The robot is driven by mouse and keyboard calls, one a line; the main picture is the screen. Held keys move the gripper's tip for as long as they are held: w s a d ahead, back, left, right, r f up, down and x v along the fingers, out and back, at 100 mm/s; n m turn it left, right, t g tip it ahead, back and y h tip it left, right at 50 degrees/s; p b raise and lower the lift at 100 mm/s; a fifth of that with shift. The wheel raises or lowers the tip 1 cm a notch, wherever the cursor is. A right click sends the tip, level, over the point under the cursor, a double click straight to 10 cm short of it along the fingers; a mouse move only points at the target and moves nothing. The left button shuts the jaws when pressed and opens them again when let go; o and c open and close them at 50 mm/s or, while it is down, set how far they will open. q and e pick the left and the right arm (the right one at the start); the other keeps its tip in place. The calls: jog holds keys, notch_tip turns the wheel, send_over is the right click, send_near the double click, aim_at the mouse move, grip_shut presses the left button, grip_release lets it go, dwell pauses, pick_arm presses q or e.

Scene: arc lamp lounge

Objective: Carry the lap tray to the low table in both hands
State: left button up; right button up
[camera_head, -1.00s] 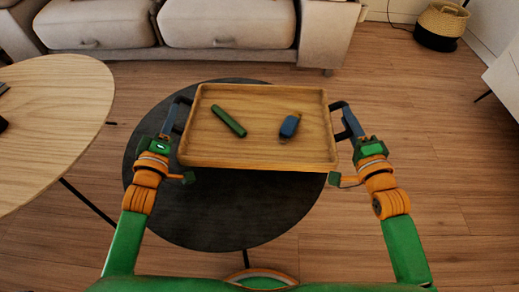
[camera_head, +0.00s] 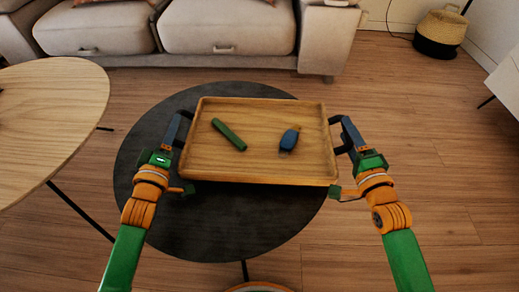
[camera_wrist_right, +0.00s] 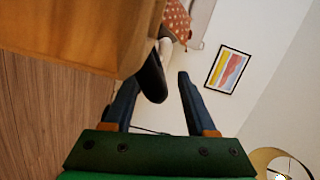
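The wooden lap tray (camera_head: 258,173) appears level over the dark round low table (camera_head: 240,225) in the head view. I cannot tell whether its underside touches the tabletop. A green stick-like item (camera_head: 229,134) and a small blue item (camera_head: 289,139) lie in it. My left gripper (camera_head: 180,128) is at the tray's left handle; its finger gap is hidden. My right gripper (camera_head: 347,133) is at the right handle. In the right wrist view, the dark handle (camera_wrist_right: 153,78) lies between the spread fingers, with a visible gap beside one finger.
A light wood round table (camera_head: 50,110) stands at the left. A beige sofa (camera_head: 225,27) is behind the dark table. A basket (camera_head: 440,32) and a white cabinet (camera_head: 505,75) are at the far right. The wood floor on the right is clear.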

pick_arm(q)
jog(key=s, duration=1.1)
jog(key=shift+s+a, duration=0.15)
jog(key=shift+s, duration=0.3)
pick_arm(e)
jog(key=shift+s, duration=0.1)
jog(key=s+d, duration=0.2)
jog(key=s, duration=0.9)
jog(key=shift+s+r, duration=0.25)
jog(key=shift+s, duration=0.05)
